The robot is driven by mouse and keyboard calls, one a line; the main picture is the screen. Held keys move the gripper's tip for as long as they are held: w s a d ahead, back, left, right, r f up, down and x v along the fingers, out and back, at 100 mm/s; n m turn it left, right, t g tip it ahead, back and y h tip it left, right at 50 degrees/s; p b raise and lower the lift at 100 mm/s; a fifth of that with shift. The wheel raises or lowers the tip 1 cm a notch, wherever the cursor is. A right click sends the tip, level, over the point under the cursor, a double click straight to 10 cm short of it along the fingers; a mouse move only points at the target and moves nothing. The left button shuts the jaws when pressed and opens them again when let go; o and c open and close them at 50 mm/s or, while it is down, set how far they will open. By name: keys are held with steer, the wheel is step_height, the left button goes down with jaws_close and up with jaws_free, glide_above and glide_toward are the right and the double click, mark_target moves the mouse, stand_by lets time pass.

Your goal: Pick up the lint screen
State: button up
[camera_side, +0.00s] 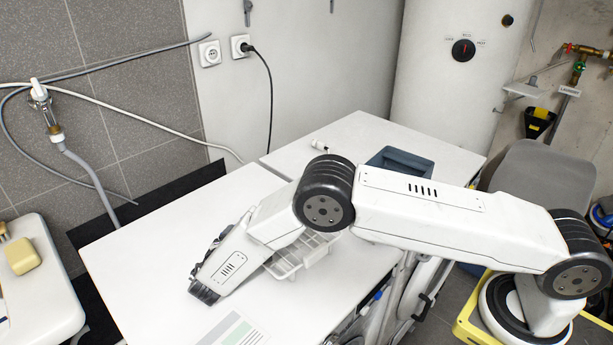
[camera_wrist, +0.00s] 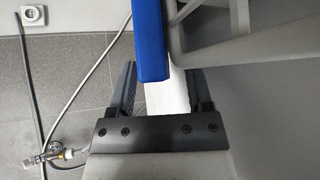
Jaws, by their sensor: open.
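My gripper (camera_wrist: 158,72) shows its two dark fingers apart in the wrist view, with a blue bar (camera_wrist: 152,40) just beyond or between their tips; I cannot tell which, or whether they touch. A pale grey frame with openings (camera_wrist: 205,45) lies right of the bar. In the side view the wrist end of my arm is low over the white worktop (camera_side: 150,255), its fingers not clear. A white slotted frame (camera_side: 290,263) sits on the worktop, partly hidden by my arm. It may be the lint screen; I cannot tell for certain, nor whether the blue bar belongs to it.
A dark blue-grey bin (camera_side: 405,165) stands at the worktop's back right. A small white object (camera_side: 320,144) lies near the back. A printed sheet (camera_side: 235,330) lies at the front. A tap (camera_side: 42,100) with hoses is on the left wall. The worktop's left part is clear.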

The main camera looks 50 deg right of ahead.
steer(key=shift+w+d+f, duration=0.2)
steer(key=shift+w+d, duration=0.25)
steer(key=shift+d, duration=0.1)
jaws_close()
